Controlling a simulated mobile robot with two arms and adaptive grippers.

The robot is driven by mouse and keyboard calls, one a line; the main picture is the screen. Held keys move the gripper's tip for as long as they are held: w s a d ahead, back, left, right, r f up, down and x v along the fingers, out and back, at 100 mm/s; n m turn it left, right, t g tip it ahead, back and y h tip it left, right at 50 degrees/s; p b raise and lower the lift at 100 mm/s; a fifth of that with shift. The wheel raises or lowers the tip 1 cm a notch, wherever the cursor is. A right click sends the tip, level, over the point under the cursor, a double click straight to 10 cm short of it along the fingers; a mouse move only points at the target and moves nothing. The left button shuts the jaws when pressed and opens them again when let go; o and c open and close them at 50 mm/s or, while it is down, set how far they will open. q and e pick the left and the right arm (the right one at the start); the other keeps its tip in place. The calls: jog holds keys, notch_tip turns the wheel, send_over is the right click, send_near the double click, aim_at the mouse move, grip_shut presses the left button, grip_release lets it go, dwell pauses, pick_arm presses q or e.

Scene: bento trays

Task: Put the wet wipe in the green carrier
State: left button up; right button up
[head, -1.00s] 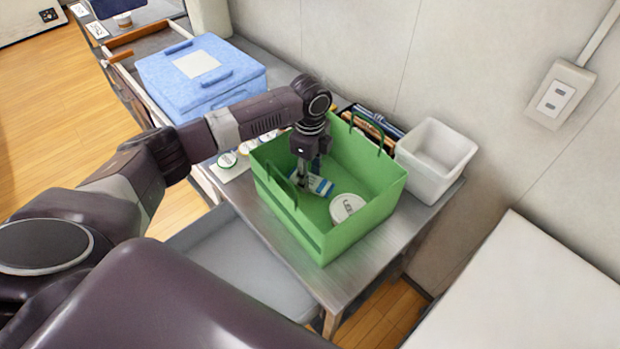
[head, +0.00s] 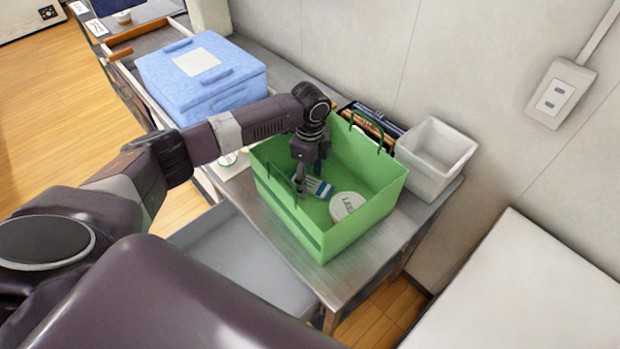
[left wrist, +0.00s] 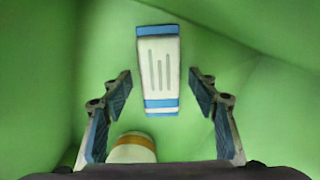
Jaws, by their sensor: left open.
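The green carrier (head: 370,215) stands on the metal table. The wet wipe, a white packet with blue ends, lies inside it, as the left wrist view shows (left wrist: 158,70); in the head view it is partly hidden by my gripper (head: 319,188). My left gripper (left wrist: 160,100) reaches down into the carrier, and it also shows in the head view (head: 308,182). Its fingers are spread wide and empty, with the packet lying between and beyond them, apart from both. My right gripper is not in view.
A round white-lidded container (head: 347,206) lies in the carrier beside the packet. A blue box (head: 240,75) stands behind left, a white bin (head: 437,155) at the right. Dark items (head: 375,122) stand behind the carrier, and the wall (head: 380,50) is close behind.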

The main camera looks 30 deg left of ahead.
aim_at(310, 183)
pick_arm(q)
notch_tip(310, 183, up, 12)
jog(key=b, duration=0.2)
jog(key=shift+r, duration=0.15)
dwell(0.5)
